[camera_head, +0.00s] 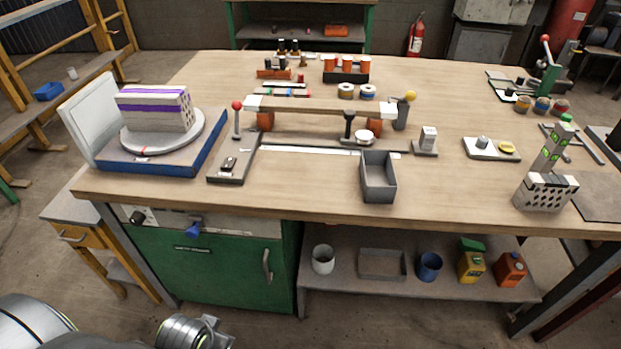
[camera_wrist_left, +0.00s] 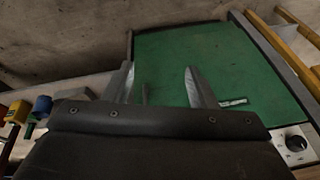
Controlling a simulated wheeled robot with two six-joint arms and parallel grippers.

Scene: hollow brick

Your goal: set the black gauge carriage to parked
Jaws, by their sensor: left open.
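The black gauge carriage (camera_head: 349,127) appears to be the upright black piece at the middle of the rail fixture on the bench, beside a small white-topped round part (camera_head: 364,137). A light wooden beam (camera_head: 310,106) runs behind its top, and a pale strip (camera_head: 320,151) lies along the bench in front. Any parked mark is too small to tell. My left gripper (camera_wrist_left: 160,88) is open and empty in the left wrist view, in front of the green cabinet door (camera_wrist_left: 190,62). My left arm (camera_head: 190,332) shows at the bottom left of the head view, far below the carriage.
A grey open bin (camera_head: 378,178) stands just in front of the carriage. A red-knobbed lever (camera_head: 237,106) stands left of it and a yellow-knobbed one (camera_head: 409,97) right. A turntable block (camera_head: 155,110) is farther left. The bench front edge (camera_head: 300,212) lies between my arm and the fixture.

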